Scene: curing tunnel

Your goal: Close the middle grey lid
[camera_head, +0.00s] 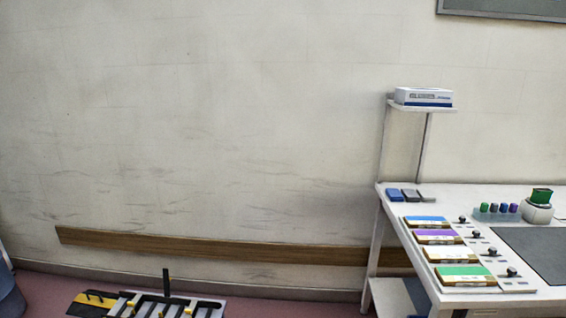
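I cannot make out a grey lid for certain in the head view. Several flat boxes with coloured tops lie in a row on the white table (450,194): blue (427,221), purple (437,236), white (447,254) and green (464,273). Small black knobs stand beside them. At the table's far left corner lie small flat pieces, one blue (393,195) and others grey (411,195). Neither of my grippers is in view.
A blue-and-white box (423,97) sits on a raised shelf (420,108). A green-topped device (540,205) and a dark mat (535,254) are on the table's right. A black, yellow and grey fixture (165,305) is at the bottom left. A wooden rail (220,245) runs along the wall.

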